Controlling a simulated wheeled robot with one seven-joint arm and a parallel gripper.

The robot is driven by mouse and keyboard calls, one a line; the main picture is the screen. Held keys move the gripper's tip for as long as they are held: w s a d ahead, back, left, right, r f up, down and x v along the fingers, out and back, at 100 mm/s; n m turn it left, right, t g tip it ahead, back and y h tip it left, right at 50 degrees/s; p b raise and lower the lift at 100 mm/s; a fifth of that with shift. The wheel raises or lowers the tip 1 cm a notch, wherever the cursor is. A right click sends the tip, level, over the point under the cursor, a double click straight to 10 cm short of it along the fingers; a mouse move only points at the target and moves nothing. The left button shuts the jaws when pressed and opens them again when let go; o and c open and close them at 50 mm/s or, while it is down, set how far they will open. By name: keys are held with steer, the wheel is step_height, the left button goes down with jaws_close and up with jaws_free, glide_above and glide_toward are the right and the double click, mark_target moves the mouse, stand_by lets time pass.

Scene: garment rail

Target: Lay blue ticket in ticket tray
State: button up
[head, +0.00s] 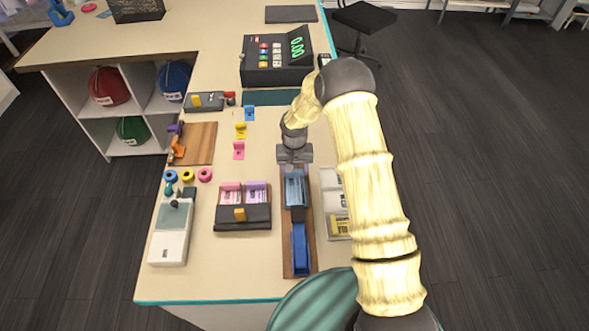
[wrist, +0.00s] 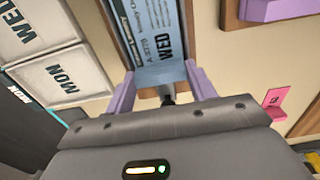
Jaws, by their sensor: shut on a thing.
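A pale blue ticket (head: 295,190) printed "WED" is at the far part of a narrow wooden-edged board (head: 287,262). It also shows in the wrist view (wrist: 158,35), with its near end between the two purple fingers. My gripper (head: 294,164) is shut on that end; in the wrist view (wrist: 162,85) the fingers are at its two sides. The ticket is over the board, but I cannot tell whether it touches. A white compartmented tray (head: 325,215) stands just right of the board, partly behind my arm. The wrist view shows "WED" and "MON" labels on white panels (wrist: 60,72).
A dark holder (head: 243,222) with pink and purple tickets stands left of the board. A blue piece (head: 300,248) lies on the board's near end. Small blue, yellow and pink tags (head: 239,150) stand farther left. A cash register (head: 277,60) is behind.

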stand_by(0.3)
steer(key=o, duration=1.5)
steer(key=shift+c, duration=0.2)
steer(key=shift+r+p, duration=1.4)
steer(key=shift+r, duration=1.15)
steer(key=shift+r+p, duration=1.3)
steer(key=shift+r, duration=1.15)
steer(key=shift+r, duration=0.1)
